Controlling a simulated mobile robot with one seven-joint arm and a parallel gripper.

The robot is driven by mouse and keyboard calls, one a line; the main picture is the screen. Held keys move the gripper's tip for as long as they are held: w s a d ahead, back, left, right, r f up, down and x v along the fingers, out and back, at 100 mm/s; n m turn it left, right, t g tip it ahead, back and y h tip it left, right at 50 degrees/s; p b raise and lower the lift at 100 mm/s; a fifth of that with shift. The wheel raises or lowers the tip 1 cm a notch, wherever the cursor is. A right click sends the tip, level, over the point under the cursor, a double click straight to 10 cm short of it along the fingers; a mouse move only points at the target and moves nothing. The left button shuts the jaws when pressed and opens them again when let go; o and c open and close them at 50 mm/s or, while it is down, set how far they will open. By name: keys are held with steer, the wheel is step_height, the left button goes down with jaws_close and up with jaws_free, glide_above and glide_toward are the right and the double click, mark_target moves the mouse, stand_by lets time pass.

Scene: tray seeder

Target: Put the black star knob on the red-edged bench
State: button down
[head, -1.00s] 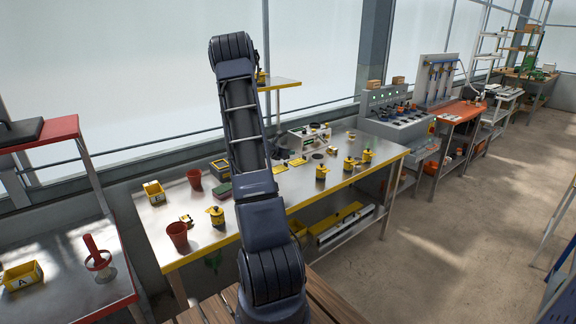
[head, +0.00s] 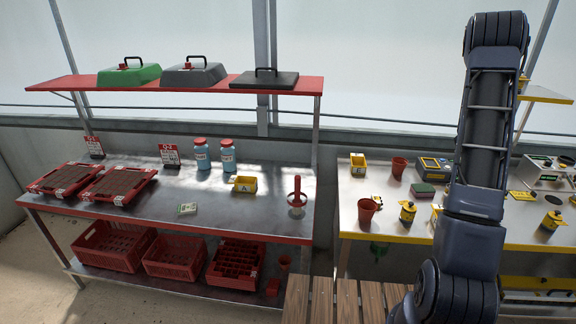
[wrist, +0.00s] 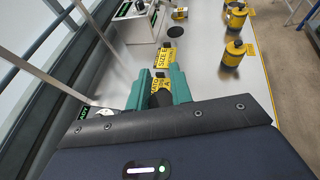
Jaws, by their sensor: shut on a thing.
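The red-edged bench (head: 240,214) fills the left and middle of the head view, with a steel top and a red front edge. My gripper (wrist: 160,90) shows in the wrist view with its teal fingers shut on a small dark thing, which looks like the black star knob (wrist: 162,98). Its lower part is hidden by my wrist housing. The gripper is above the yellow-edged bench (wrist: 190,75). In the head view the gripper is out of sight and only my arm shows at the right.
A wooden slatted surface (head: 335,300) lies in front.

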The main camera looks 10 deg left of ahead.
steer(key=w+a+f+n+t+y, duration=0.15)
steer(key=w+a, duration=0.35)
steer(key=a, duration=0.8)
steer(key=w+a+n+t+y, duration=0.15)
steer(key=w+a, duration=0.35)
steer(key=a, duration=0.7)
steer(key=w+a+n+t, duration=0.3)
steer(key=w+a, duration=0.2)
steer(key=a, duration=0.8)
steer(key=s+a+f+n+t+y, duration=0.2)
steer(key=a+n+y, duration=0.15)
steer(key=a, duration=2.55)
steer(key=n+t+y, duration=0.2)
steer(key=n+y, duration=0.3)
steer(key=y, duration=0.2)
glide_above(247, 207)
step_height(247, 207, down, 2)
step_height(247, 207, down, 19)
steer(key=shift+f, duration=0.2)
steer(key=shift+f, duration=0.15)
